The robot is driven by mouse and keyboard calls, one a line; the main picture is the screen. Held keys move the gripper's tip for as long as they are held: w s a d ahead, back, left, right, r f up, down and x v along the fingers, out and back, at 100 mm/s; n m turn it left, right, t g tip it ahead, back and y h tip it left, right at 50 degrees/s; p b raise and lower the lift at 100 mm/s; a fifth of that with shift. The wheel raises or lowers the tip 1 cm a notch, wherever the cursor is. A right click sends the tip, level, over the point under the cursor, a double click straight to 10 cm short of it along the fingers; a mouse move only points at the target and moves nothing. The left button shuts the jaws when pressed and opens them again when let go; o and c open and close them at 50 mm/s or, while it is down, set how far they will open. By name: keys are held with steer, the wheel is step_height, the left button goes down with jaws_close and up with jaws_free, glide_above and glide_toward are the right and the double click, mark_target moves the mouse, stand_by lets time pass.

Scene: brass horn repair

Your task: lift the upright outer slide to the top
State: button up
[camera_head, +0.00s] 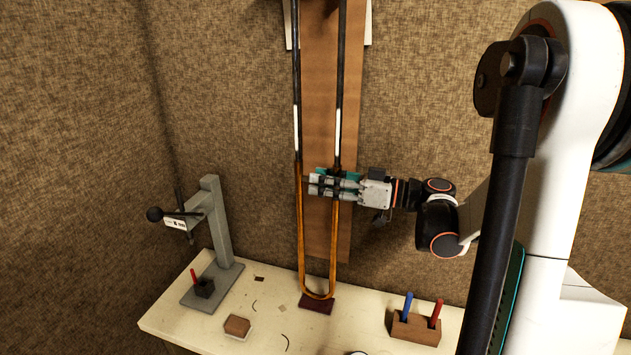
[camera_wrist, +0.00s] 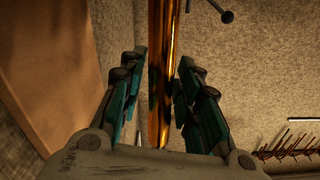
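The outer slide (camera_head: 300,230) is a long upright brass U-shaped tube in front of a brown board. Its bow is at the bottom, just at a dark red block (camera_head: 317,306); I cannot tell whether they touch. Two dark inner tubes with white sections run up from its legs. My gripper (camera_head: 334,184) reaches in from the right at the upper part of the slide's right leg. The contact itself is partly hidden.
The cream bench (camera_head: 365,318) holds a grey stand (camera_head: 217,225) with a black ball lever at left, a small brown block (camera_head: 237,326), and a wooden holder (camera_head: 416,328) with blue and red tools at right. The board (camera_head: 320,90) stands close behind the slide.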

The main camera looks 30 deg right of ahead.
steer(key=shift+x, duration=1.05)
jaws_close()
step_height(320, 180, up, 32)
steer(key=p, duration=1.7)
steer(key=shift+r, duration=0.25)
steer(key=shift+w+r, duration=0.1)
